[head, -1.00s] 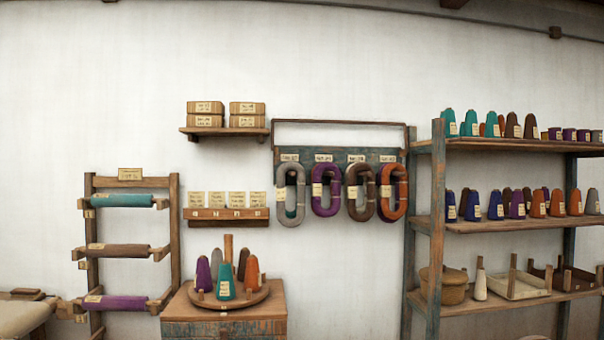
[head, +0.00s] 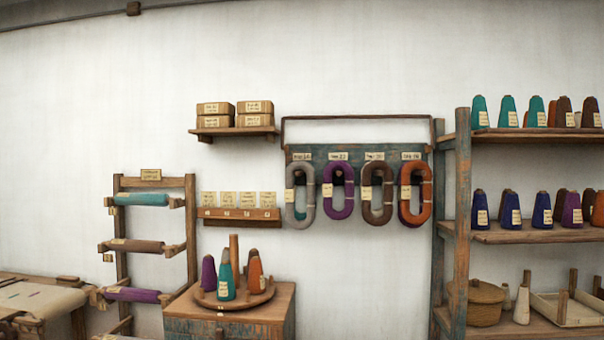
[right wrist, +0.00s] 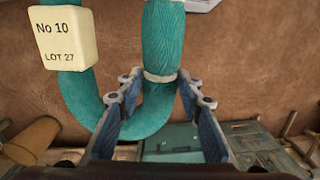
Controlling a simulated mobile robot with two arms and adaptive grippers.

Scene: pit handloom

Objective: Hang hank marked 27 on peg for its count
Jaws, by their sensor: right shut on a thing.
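A teal hank (right wrist: 162,47) is in the right wrist view, with a cream tag (right wrist: 64,42) reading "No 10" and "LOT 27". My right gripper (right wrist: 155,92) is shut on the hank, its fingers on either side of one strand near a pale tie. In the head view a peg rail (head: 388,158) on the wall bears a grey hank (head: 309,195), a purple hank (head: 328,191), a brown hank (head: 387,192) and an orange hank (head: 426,193). Small labels above the pegs are too blurred to read surely. Neither gripper shows in the head view.
A tall shelf (head: 463,225) with cones and baskets stands right of the rail. A wooden stand with a round cone tray (head: 262,297) is below left. A roller rack (head: 191,230) and a cloth-covered bench (head: 45,299) are further left.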

